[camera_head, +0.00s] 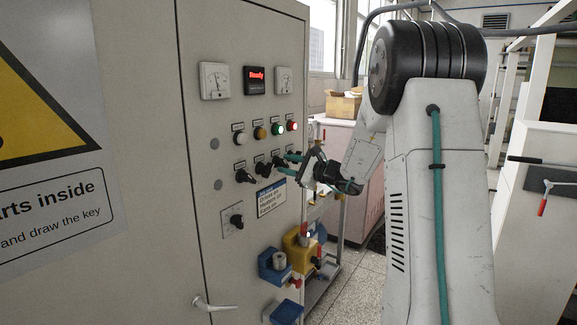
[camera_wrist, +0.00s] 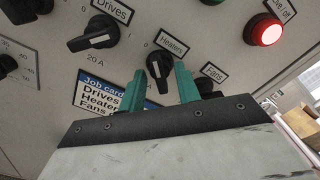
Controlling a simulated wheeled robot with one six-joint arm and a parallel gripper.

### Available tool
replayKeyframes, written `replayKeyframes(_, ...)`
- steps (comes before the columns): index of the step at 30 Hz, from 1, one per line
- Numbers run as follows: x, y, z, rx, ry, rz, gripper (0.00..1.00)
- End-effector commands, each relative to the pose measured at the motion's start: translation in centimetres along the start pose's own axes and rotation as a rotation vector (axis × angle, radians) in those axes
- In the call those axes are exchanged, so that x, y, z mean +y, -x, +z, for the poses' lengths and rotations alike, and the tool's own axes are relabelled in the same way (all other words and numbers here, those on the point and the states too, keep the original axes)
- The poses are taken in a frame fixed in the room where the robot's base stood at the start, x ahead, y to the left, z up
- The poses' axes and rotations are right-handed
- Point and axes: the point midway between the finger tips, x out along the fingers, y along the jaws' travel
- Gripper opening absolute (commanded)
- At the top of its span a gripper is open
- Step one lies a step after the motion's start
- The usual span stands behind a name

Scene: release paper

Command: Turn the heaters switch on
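The heaters switch (camera_wrist: 158,66) is a black rotary knob under a "Heaters" label in the wrist view. Its handle, with a white mark, runs roughly up and down in that view. My gripper (camera_wrist: 160,80) is open, with one teal finger on each side of this knob. I cannot tell whether either finger touches it. In the head view my gripper (camera_head: 282,163) is at the cabinet's row of black switches, and its fingers partly hide the switches there.
The drives switch (camera_wrist: 95,36) is to the left, its handle nearly sideways. The fans switch (camera_wrist: 206,85) sits close beside my right finger, partly hidden. A red lamp (camera_wrist: 267,31) is lit. Below in the head view are a job card (camera_head: 271,197) and a yellow box (camera_head: 298,252).

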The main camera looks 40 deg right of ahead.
Motion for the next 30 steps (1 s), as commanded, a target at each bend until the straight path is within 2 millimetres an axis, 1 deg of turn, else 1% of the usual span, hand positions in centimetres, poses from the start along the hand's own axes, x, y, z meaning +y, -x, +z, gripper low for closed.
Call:
replayKeyframes(7,0.01,-0.13,-0.01,0.000,0.000,0.000,0.33)
replayKeyframes(8,0.01,-0.13,-0.01,0.000,0.000,0.000,0.27)
replayKeyframes(9,0.01,-0.13,-0.01,0.000,0.000,0.000,0.16)
replayKeyframes(11,0.02,-0.12,-0.01,0.000,0.000,0.000,0.00)
replayKeyframes(22,0.02,-0.11,0.00,0.000,-0.039,0.001,0.00)
replayKeyframes(26,0.03,-0.11,0.00,0.000,-0.100,0.001,0.00)
replayKeyframes(30,0.02,-0.11,-0.01,0.000,-0.200,0.001,0.00)
